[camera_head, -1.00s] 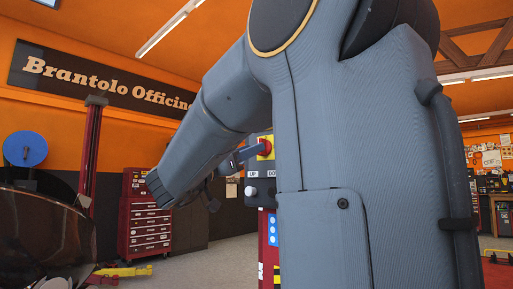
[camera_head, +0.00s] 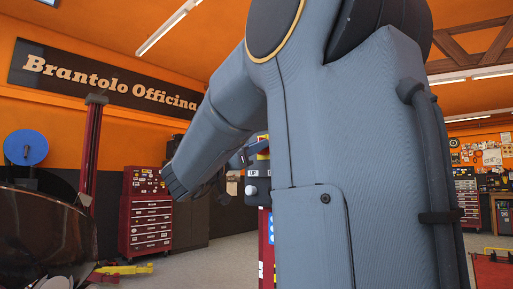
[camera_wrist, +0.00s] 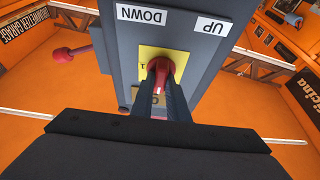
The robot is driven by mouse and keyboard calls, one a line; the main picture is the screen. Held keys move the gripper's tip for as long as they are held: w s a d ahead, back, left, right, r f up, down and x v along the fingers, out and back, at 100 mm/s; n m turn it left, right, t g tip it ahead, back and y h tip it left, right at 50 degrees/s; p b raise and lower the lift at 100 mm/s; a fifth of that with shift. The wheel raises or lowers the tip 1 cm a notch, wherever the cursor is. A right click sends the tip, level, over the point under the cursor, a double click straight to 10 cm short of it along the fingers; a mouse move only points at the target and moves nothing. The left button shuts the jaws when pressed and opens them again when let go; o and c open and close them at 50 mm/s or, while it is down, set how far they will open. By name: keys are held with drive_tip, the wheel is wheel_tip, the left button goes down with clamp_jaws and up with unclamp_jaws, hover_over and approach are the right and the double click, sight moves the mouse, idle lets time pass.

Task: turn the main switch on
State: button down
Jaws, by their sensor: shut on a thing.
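The main switch (camera_wrist: 159,70) is a red rotary knob on a yellow plate (camera_wrist: 150,55) on the grey control box (camera_wrist: 195,60), seen upside down in the wrist view. My gripper (camera_wrist: 160,88) is shut on the red knob, one dark finger on each side. A mark "1" shows on the plate beside the knob, and part of another mark shows near the fingers. In the head view the control box (camera_head: 252,190) is mostly hidden behind my arm, and the knob is not clearly visible there.
"UP" and "DOWN" labels (camera_wrist: 145,16) sit on the box face. A red-knobbed lever (camera_wrist: 62,54) sticks out beside the box. The box tops a red post (camera_head: 266,245). A red tool cabinet (camera_head: 145,215) stands behind, with open floor before it.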

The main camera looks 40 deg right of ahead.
drive_tip(key=shift+f+m, duration=0.1)
drive_tip(key=shift+m, duration=0.2)
drive_tip(key=shift+w+m+g+y+b, duration=0.1)
drive_tip(key=shift+m+g+y+b, duration=0.95)
drive_tip(key=shift+m+b, duration=1.8)
drive_tip(key=shift+m+g+y+b, duration=0.7)
drive_tip(key=shift+m+g+b, duration=0.55)
drive_tip(key=shift+m, duration=3.15)
drive_tip(key=shift+w+m+g+y+b, duration=0.1)
drive_tip(key=shift+m+g+y+b, duration=1.15)
drive_tip(key=shift+m, duration=2.4)
drive_tip(key=shift+h+b, duration=0.4)
drive_tip(key=shift+b, duration=0.3)
drive_tip(key=c, duration=1.7)
unclamp_jaws()
drive_tip(key=shift+r, duration=0.2)
drive_tip(key=shift+p+v, duration=0.3)
drive_tip(key=shift+v, duration=3.6)
